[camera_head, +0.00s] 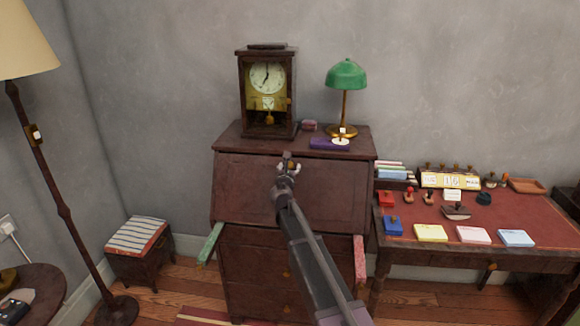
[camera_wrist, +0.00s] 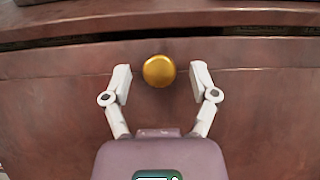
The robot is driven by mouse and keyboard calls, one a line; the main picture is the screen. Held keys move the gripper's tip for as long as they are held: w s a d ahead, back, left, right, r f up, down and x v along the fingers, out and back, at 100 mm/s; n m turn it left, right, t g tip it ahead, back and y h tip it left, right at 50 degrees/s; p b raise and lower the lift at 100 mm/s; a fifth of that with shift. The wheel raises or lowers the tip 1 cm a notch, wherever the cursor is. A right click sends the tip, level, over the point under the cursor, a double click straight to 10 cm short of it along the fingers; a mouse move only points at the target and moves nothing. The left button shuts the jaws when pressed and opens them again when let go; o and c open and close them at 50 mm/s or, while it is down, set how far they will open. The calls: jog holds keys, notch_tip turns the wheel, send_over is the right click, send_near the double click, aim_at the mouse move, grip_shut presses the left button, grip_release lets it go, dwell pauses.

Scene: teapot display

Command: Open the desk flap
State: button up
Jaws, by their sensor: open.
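The desk flap (camera_head: 335,192) is the slanted dark reddish wood front of the desk in the middle of the head view; it looks closed. In the wrist view the flap (camera_wrist: 60,100) fills most of the picture, with a dark gap along its upper edge. A round golden knob (camera_wrist: 159,71) sits on the flap near that edge. My gripper (camera_wrist: 160,82) is open, with one finger on each side of the knob and a gap to it on both sides. In the head view my gripper (camera_head: 289,163) is at the upper middle of the flap and mostly covers the knob.
A clock (camera_head: 267,85), a green lamp (camera_head: 346,78) and a purple box (camera_head: 329,144) stand on the desk top. Pulled-out supports, one green (camera_head: 210,243) and one red (camera_head: 360,258), flank the desk front. A red-topped table (camera_head: 480,215) with stamps and pads is at right, a floor lamp (camera_head: 45,165) at left.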

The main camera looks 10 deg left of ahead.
jog(key=shift+w, duration=0.65)
grip_shut()
jog(key=shift+s, duration=0.35)
